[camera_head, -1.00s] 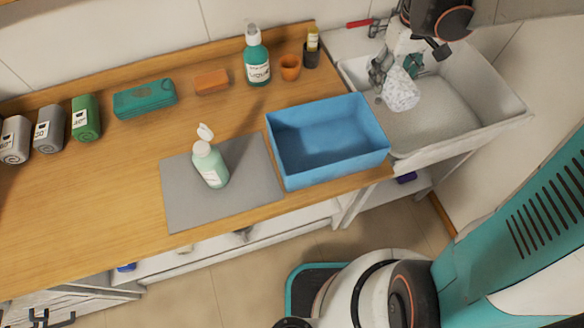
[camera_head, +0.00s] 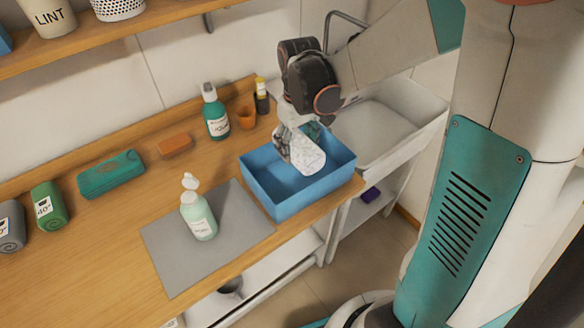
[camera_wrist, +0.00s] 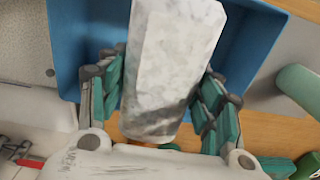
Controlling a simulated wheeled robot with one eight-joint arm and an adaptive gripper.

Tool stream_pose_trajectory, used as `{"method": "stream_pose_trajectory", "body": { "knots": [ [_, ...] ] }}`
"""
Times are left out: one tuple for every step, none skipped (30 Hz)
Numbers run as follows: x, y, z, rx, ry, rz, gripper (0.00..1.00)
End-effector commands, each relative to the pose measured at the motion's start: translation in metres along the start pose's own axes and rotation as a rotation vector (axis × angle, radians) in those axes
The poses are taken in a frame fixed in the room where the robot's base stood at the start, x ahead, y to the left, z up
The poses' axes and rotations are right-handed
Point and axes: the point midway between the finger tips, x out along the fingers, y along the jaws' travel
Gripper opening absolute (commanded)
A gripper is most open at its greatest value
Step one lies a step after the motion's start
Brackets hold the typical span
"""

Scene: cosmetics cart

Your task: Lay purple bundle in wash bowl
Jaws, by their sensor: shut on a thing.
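My gripper (camera_head: 297,143) is shut on a white-and-grey mottled bundle (camera_head: 306,155) and holds it above the blue bowl. In the wrist view, the bundle (camera_wrist: 172,60) sits between the two green-padded fingers, and no purple shows on it. The blue rectangular bowl (camera_head: 281,208) stands on the counter at its right end. In the wrist view its blue wall (camera_wrist: 66,45) shows behind the bundle. The bowl's visible inside looks empty. A small purple thing (camera_head: 371,194) lies on the shelf under the sink, away from my gripper.
The white sink (camera_head: 412,105) is right of the bowl. A pump bottle (camera_head: 199,216) stands on a grey mat (camera_head: 165,250) left of it. A teal bottle (camera_head: 216,117), orange cup (camera_head: 247,117) and dark cup (camera_head: 262,101) stand behind. Rolled towels (camera_head: 49,205) are far left.

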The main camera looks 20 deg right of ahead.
Motion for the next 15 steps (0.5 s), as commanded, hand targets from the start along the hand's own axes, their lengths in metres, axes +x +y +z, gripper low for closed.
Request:
{"method": "stream_pose_trajectory", "body": {
  "knots": [
    [0.016,0.001,-0.001,0.001,0.0,0.0,0.41],
    [0.022,0.001,-0.001,0.001,0.0,0.0,0.41],
    [0.031,0.001,-0.001,0.001,0.0,0.0,0.41],
    [0.036,0.001,-0.001,0.001,0.0,0.0,0.41],
    [0.041,0.001,-0.001,0.001,0.0,0.0,0.41],
    [0.047,0.001,-0.001,0.001,0.0,0.0,0.41],
    [0.05,0.001,-0.001,0.001,0.0,0.0,0.41],
    [0.053,0.001,-0.001,0.001,0.0,0.0,0.41],
    [0.056,0.001,-0.001,0.001,0.0,0.0,0.41],
    [0.057,0.001,-0.001,0.001,0.0,0.0,0.41],
    [0.058,0.001,-0.001,0.001,0.0,0.0,0.41],
    [0.06,0.001,-0.001,0.001,0.0,0.0,0.41],
    [0.061,0.001,-0.001,0.001,0.0,0.0,0.41],
    [0.064,0.001,-0.001,0.001,0.0,0.0,0.41],
    [0.068,0.001,-0.001,0.001,0.0,0.0,0.41]
  ]
}}
